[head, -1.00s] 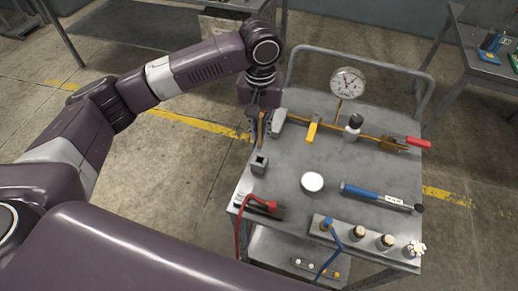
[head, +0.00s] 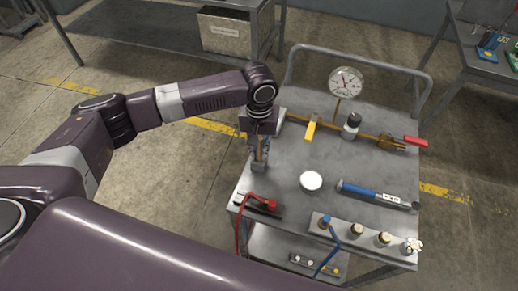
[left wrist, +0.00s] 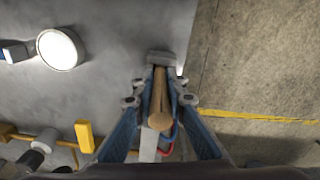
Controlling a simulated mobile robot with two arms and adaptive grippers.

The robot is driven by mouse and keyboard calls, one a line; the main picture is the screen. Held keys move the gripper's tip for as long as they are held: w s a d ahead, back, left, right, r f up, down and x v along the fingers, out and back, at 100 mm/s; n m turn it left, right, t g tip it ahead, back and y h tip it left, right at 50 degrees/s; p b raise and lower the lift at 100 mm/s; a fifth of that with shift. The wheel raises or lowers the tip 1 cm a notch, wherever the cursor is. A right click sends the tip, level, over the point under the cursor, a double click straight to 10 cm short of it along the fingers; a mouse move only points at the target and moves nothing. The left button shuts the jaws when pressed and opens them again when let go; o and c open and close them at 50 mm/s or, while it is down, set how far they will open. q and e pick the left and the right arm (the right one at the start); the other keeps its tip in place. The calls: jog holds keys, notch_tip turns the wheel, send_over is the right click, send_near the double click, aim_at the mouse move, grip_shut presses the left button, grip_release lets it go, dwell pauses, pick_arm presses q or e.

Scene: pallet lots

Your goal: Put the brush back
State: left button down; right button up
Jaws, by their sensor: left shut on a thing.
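The brush, with a wooden handle (left wrist: 157,97), is between the fingers of my left gripper (left wrist: 158,103), which is shut on it. In the head view my left gripper (head: 260,150) points down over the left edge of the grey cart top (head: 290,160). A small grey square holder (head: 258,166) stands right below the fingertips; it also shows in the left wrist view (left wrist: 161,58) at the far end of the brush. The fingers partly hide the brush and holder, and I cannot tell whether the brush is inside the holder. My right gripper is not in view.
On the cart are a white round disc (head: 311,181), a blue-handled tool (head: 370,192), a dial gauge (head: 346,82), a yellow block (head: 310,131) and a red-handled clamp (head: 415,141). A red cable end (head: 268,204) lies near the front left corner.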

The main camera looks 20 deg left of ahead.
pick_arm(q)
jog(key=c, duration=1.9)
grip_release()
jog(key=shift+f, duration=0.1)
jog(key=shift+c, duration=0.2)
pick_arm(e)
jog(key=shift+d, duration=0.3)
pick_arm(q)
notch_tip(320, 180, up, 11)
jog(key=shift+b, duration=1.1)
jog(key=shift+r, duration=0.65)
pick_arm(e)
jog(key=shift+a+f, duration=0.25)
jog(key=shift+f, duration=0.85)
jog(key=shift+s, duration=0.1)
